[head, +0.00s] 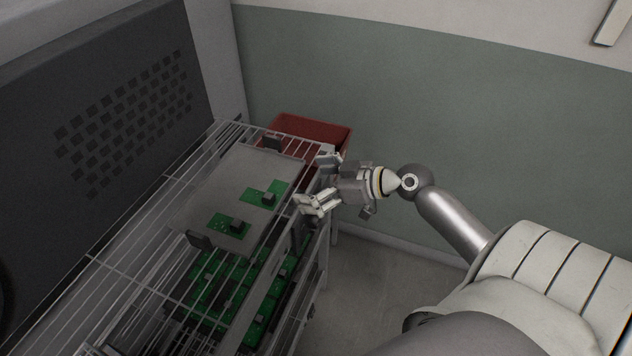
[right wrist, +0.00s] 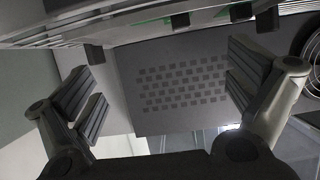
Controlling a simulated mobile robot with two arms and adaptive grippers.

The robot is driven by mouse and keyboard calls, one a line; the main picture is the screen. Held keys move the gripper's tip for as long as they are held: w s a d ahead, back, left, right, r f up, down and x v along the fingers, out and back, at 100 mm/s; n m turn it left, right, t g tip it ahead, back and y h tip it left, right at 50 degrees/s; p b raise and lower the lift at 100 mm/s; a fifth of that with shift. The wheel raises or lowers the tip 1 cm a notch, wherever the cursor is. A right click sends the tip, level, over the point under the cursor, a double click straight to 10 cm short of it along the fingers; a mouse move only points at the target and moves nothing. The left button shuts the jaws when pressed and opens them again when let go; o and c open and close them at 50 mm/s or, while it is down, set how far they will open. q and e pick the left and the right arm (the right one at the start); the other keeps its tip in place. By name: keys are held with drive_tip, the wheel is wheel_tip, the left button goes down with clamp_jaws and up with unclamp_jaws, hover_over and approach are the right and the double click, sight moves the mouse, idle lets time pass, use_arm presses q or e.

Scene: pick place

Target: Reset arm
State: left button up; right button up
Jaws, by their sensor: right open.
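My right gripper (head: 318,182) is open and empty in the head view, at the right edge of the wire rack. Its two fingers also show spread apart in the right wrist view (right wrist: 165,85), with nothing between them. My right arm reaches in from the lower right. A grey tray (head: 212,192) lies on the top shelf, left of the gripper. Two green circuit boards, one farther back (head: 279,188) and one nearer (head: 219,221), lie on it. My left gripper is in neither view.
The wire rack (head: 121,262) stands beside a dark perforated panel (head: 192,97), which also shows in the right wrist view (right wrist: 150,117). A red bin (head: 318,127) is behind the rack. More green boards (head: 207,272) sit on a lower level. Open floor (head: 372,283) lies right of the rack.

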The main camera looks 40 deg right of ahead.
drive_tip(key=shift+s+d+r, duration=0.25)
drive_tip(key=shift+s, duration=0.15)
drive_tip(key=shift+f, duration=0.1)
drive_tip(key=s+a+f+g+h, duration=0.2)
drive_tip(key=s+a+f+g, duration=0.4)
drive_tip(key=s+a+f, duration=0.6)
drive_tip(key=s+a+f+m+g+h, duration=0.15)
drive_tip(key=s+m+h, duration=0.25)
drive_tip(key=s, duration=0.5)
wheel_tip(320, 180, down, 27)
drive_tip(key=s+g, duration=0.2)
drive_tip(key=s+d+f+g, duration=0.1)
drive_tip(key=s+d+f, duration=0.2)
drive_tip(key=s+f, duration=1.2)
drive_tip(key=shift+s+d+h, duration=0.2)
drive_tip(key=shift+s+h, duration=0.1)
drive_tip(key=shift+s, duration=0.05)
